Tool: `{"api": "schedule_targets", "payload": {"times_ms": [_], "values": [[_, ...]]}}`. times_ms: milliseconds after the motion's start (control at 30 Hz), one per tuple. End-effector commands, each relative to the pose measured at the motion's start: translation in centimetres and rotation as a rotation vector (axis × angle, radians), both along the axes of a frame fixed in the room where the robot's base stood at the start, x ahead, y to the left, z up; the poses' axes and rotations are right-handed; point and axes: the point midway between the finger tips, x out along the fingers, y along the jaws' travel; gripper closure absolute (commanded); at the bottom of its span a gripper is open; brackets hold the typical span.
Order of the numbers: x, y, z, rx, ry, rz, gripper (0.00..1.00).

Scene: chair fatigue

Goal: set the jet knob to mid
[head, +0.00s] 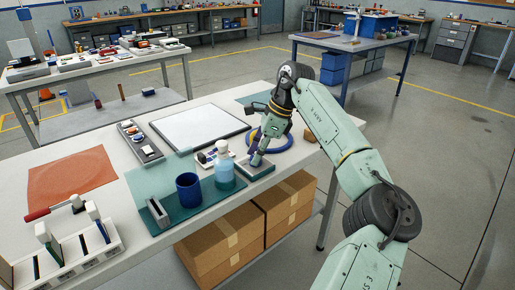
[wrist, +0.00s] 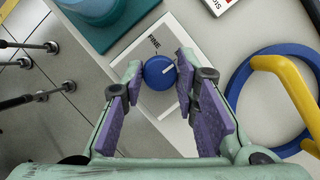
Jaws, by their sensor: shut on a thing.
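The jet knob (wrist: 158,73) is a round blue knob with a white pointer line, set on a pale panel (wrist: 150,38) with small dark lettering that is hard to read. In the wrist view its pointer line aims to the right and slightly up. My gripper (wrist: 160,70) is shut on the knob, with one finger at its left side and one at its right. In the head view my gripper (head: 256,160) reaches down onto the small panel unit (head: 258,173) near the bench's front edge, and hides most of the knob.
A blue ring (wrist: 236,82) with a yellow bar lies right of the panel. A white board (head: 199,127) lies behind. Cardboard boxes (head: 222,250) sit below.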

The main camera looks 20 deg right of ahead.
Motion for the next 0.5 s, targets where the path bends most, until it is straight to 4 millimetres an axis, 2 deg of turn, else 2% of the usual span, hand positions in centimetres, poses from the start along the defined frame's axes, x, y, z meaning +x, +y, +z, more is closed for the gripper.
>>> {"api": "schedule_targets", "payload": {"times_ms": [500], "values": [[0.05, 0.04, 0.02, 0.000, -0.001, 0.056, 1.00]]}}
